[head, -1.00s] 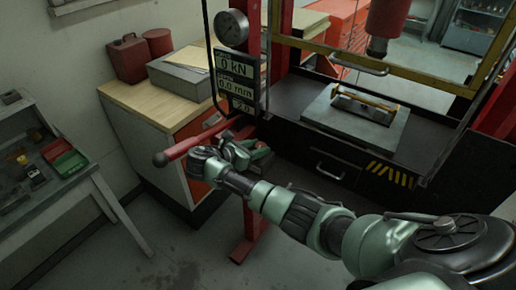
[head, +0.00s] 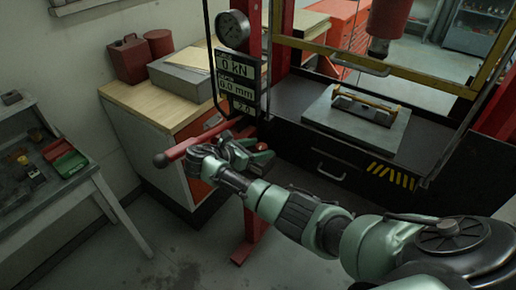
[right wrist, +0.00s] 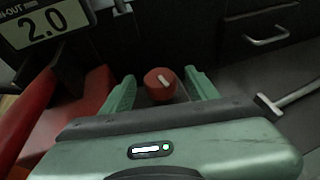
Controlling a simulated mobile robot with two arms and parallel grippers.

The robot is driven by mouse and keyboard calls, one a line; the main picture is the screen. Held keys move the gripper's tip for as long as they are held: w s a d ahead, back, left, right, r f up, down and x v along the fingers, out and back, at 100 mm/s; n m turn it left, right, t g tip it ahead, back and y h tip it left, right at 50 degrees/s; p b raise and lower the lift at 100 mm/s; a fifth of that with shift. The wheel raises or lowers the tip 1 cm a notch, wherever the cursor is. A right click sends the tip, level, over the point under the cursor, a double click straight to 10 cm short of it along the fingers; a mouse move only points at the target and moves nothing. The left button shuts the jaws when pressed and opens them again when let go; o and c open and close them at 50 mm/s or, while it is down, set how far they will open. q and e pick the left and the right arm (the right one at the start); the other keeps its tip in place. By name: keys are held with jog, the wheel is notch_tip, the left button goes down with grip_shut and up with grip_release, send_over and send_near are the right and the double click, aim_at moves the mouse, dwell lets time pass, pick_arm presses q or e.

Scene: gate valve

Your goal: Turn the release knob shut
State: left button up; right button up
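The release knob is a round red knob with a pale pointer mark, seen in the right wrist view (right wrist: 159,87). It also shows as a small red spot in the head view (head: 262,147). My right gripper (head: 258,156) is at the knob, beside the red pump lever (head: 190,143). In the right wrist view my right gripper (right wrist: 160,80) is open, one green finger on each side of the knob. Gaps show between the fingers and the knob. My left gripper is not in view.
The press display (head: 237,84) hangs just above my right gripper. A red post (head: 258,232) stands below it, and a wooden-topped cabinet (head: 150,100) is on the left. The black press bed (head: 350,145) with a grey plate is on the right.

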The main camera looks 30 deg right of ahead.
jog(key=b+v, duration=0.2)
jog(key=v, duration=0.6)
jog(key=shift+w+d+f, duration=0.1)
